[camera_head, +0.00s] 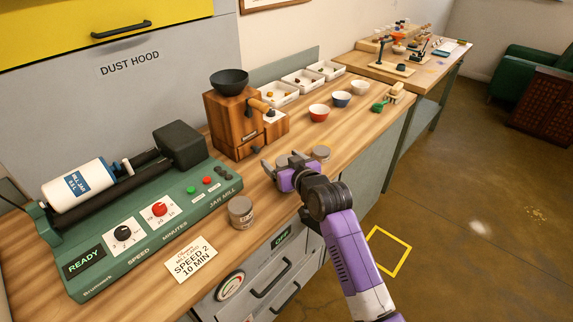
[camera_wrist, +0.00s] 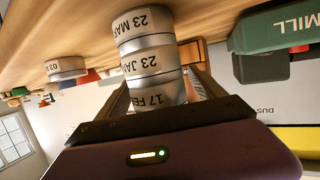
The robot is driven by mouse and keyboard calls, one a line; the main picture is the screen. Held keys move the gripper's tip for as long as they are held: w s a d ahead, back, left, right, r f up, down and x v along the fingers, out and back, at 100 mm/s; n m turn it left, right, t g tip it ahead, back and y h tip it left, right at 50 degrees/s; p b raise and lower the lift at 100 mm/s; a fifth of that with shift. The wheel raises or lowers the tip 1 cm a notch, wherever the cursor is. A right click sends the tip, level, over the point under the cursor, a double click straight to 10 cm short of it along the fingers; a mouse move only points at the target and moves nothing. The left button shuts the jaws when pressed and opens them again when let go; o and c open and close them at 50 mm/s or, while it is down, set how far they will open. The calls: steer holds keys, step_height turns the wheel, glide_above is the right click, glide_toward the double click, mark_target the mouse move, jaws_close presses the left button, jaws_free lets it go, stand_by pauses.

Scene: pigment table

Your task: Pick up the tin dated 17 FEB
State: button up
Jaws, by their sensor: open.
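The tin dated 17 FEB (camera_wrist: 157,98) is at the end of a stack of three in the wrist view, which shows the scene upside down, so it is the top tin. Below it are the tins marked 23 JA… (camera_wrist: 150,63) and 23 MAR (camera_wrist: 145,24), the lowest on the worktop. My gripper (camera_head: 281,163) is open, with a finger on each side of the 17 FEB tin. Whether the fingers touch it is not clear. In the head view my gripper hides most of the stack.
Another tin (camera_head: 320,153), marked 03 M… in the wrist view (camera_wrist: 67,66), stands beside the stack. A grey tin (camera_head: 241,212) stands by the green jar mill (camera_head: 150,235). A wooden grinder (camera_head: 235,130) is behind. Small bowls (camera_head: 341,100) stand farther along the worktop.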

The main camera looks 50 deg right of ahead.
steer(key=c, duration=1.5)
steer(key=shift+r, duration=0.1)
